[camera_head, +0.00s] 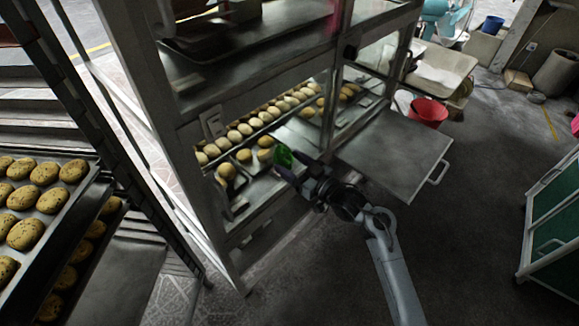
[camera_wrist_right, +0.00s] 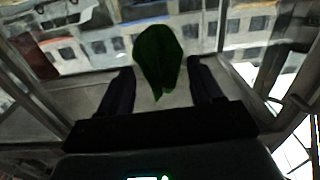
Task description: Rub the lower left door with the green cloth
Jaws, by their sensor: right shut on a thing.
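The green cloth (camera_head: 283,155) is at the tips of my right gripper (camera_head: 295,172), which is shut on it. In the right wrist view the cloth (camera_wrist_right: 158,62) hangs bunched between the two dark fingers, in front of a shiny pane. The lower left door (camera_head: 240,205) of the metal oven is behind and beside the cloth, with rows of buns showing in that part of the oven. I cannot tell whether the cloth touches the door. My left gripper is not in view.
A flat panel with a handle (camera_head: 400,150) sticks out to the right of the gripper. A rack with trays of buns (camera_head: 35,200) stands at the left. A red bucket (camera_head: 428,112) is behind the panel, and a green-panelled cart (camera_head: 555,215) is at right. The floor between is clear.

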